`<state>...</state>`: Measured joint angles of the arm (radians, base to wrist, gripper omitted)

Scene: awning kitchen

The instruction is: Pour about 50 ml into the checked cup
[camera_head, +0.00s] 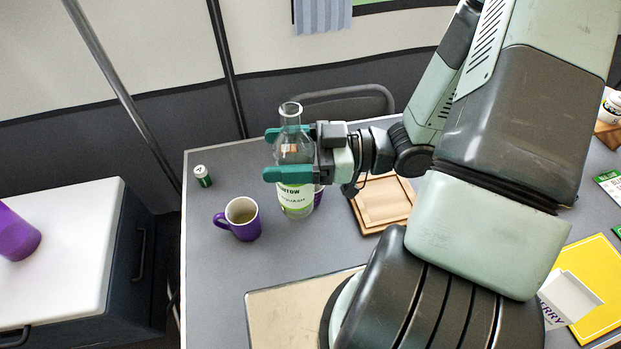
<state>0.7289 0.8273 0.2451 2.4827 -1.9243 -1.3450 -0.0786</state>
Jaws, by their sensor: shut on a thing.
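My gripper (268,154) is shut on a clear bottle (296,202) with a green and white label. Its teal fingers lie across the bottle, which looks about upright with its open neck at the top. A purple mug (243,229) with its handle to the left stands on the table, left of and nearer than the bottle, apart from it. I cannot make out a checked pattern on it. Another purple thing (318,194) shows just behind the bottle's right side, mostly hidden. I cannot tell whether the bottle touches the table, or its liquid level.
A small green can or battery (203,176) stands near the table's left edge. A wooden tray (380,212) lies right of the bottle, and a beige board (270,310) lies in front. A purple cup (15,236) is on the white-topped cooler (70,235).

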